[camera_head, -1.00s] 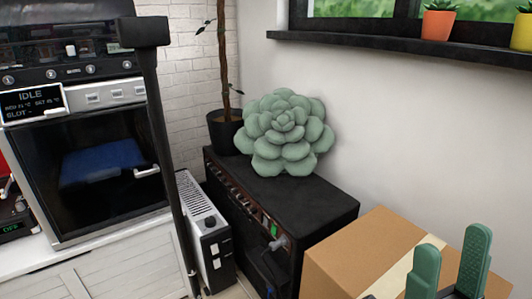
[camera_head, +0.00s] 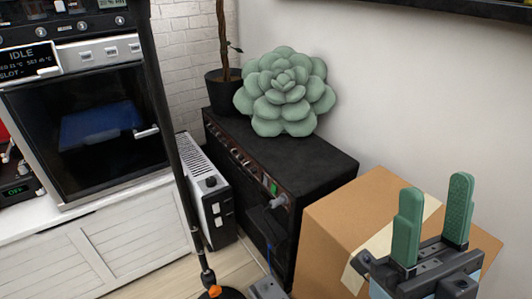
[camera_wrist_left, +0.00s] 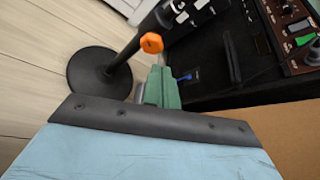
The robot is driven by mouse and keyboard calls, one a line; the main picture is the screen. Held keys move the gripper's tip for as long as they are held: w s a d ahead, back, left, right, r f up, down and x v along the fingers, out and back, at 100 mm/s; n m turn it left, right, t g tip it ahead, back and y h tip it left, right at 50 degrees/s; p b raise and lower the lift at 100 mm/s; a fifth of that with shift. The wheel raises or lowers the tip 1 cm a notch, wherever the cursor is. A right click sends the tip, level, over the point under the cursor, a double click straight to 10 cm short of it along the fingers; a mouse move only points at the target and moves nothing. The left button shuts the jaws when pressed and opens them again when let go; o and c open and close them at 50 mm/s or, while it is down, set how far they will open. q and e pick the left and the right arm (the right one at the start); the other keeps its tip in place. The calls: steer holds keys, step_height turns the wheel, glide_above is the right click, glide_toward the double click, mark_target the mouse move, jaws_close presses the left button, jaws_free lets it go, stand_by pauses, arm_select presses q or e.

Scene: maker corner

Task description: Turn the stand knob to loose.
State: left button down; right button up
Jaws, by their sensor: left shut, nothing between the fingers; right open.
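The stand is a black pole (camera_head: 170,120) on a round dark base. In the left wrist view the orange knob (camera_wrist_left: 152,43) sits on the pole above the round base (camera_wrist_left: 98,78). My left gripper (camera_wrist_left: 160,86) has green fingers, shut and empty. They appear just below the knob in that picture, with a gap between. The knob's loose or tight mark cannot be read. My right gripper (camera_head: 435,190) is open and empty, in front of the cardboard box.
A cardboard box (camera_head: 340,215) stands at right. A black amplifier (camera_head: 300,155) carries a green succulent cushion (camera_head: 285,92) and a plant pot (camera_head: 222,90). A white heater (camera_head: 205,185) stands between the pole and the amplifier. An oven-like machine (camera_head: 95,120) is at left.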

mark_target(215, 292)
arm_select(q)
steer(key=shift+w+a, duration=0.65)
steer(key=shift+w, duration=0.3)
steer(key=shift+w+a, duration=0.7)
steer(key=shift+w, duration=0.25)
steer(key=shift+w+a, duration=0.65)
steer(key=shift+w, duration=0.3)
steer(key=shift+f, duration=0.25)
steer(key=shift+s+a+f, duration=0.1)
steer(key=shift+s+a, duration=0.2)
steer(key=shift+a, duration=0.1)
steer(key=shift+s+a+f+b, duration=0.3)
steer(key=shift+a+f, duration=0.15)
steer(key=shift+f, duration=0.1)
steer(key=shift+a, duration=0.1)
